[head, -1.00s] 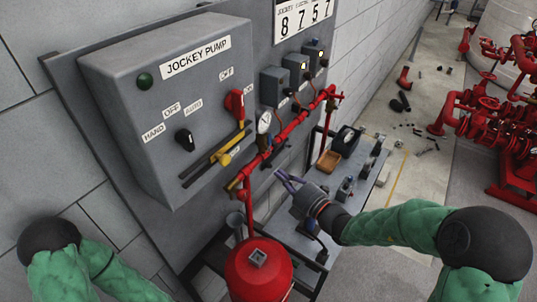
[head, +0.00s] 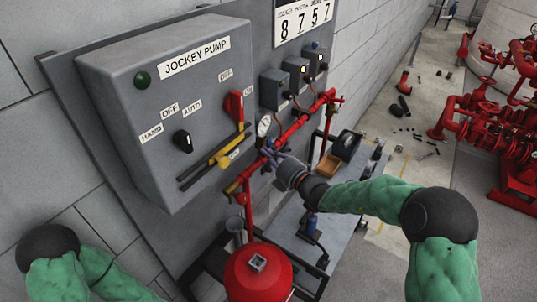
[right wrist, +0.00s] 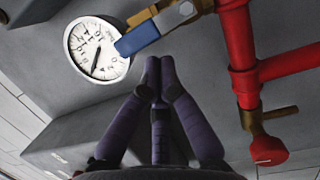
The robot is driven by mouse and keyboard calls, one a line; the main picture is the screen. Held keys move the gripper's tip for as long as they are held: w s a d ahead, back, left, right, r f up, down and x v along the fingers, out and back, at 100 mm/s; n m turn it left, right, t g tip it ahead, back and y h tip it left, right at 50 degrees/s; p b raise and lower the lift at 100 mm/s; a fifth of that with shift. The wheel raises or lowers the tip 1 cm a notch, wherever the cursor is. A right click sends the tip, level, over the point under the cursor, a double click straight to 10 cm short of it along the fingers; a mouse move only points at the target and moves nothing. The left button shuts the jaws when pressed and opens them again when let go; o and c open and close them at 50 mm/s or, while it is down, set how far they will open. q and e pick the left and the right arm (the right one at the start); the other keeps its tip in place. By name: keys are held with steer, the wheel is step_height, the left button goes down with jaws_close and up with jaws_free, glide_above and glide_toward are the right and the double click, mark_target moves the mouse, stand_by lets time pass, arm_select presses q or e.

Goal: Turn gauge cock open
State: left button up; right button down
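In the right wrist view a gauge cock with a blue lever (right wrist: 136,40) sits at the top, beside the white round pressure gauge (right wrist: 98,49). The lever slants down to the left and its end overlaps the gauge's edge. The gauge also shows in the head view (head: 264,126), on the red pipe in front of the panel; the cock is too small to make out there. My right gripper (right wrist: 160,62) has its fingertips together, just below the lever, with nothing seen between them. In the head view my right gripper (head: 268,156) is at the red pipe, below the gauge. My left gripper is out of view.
A red pressure tank (head: 257,275) stands below. A red pipe (right wrist: 240,50) lies right of my fingers. A grey bench (head: 330,225) with tools is underneath.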

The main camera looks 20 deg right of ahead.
stand_by(0.3)
steer(key=w+d+m+p, duration=0.1)
steer(key=p, duration=0.2)
steer(key=shift+r, duration=0.35)
steer(key=shift+m, duration=0.3)
steer(key=shift+s+d, duration=0.1)
steer(key=shift+s+d, duration=0.1)
steer(key=shift+s, duration=0.05)
steer(key=v, duration=1.1)
steer(key=shift+s, duration=0.3)
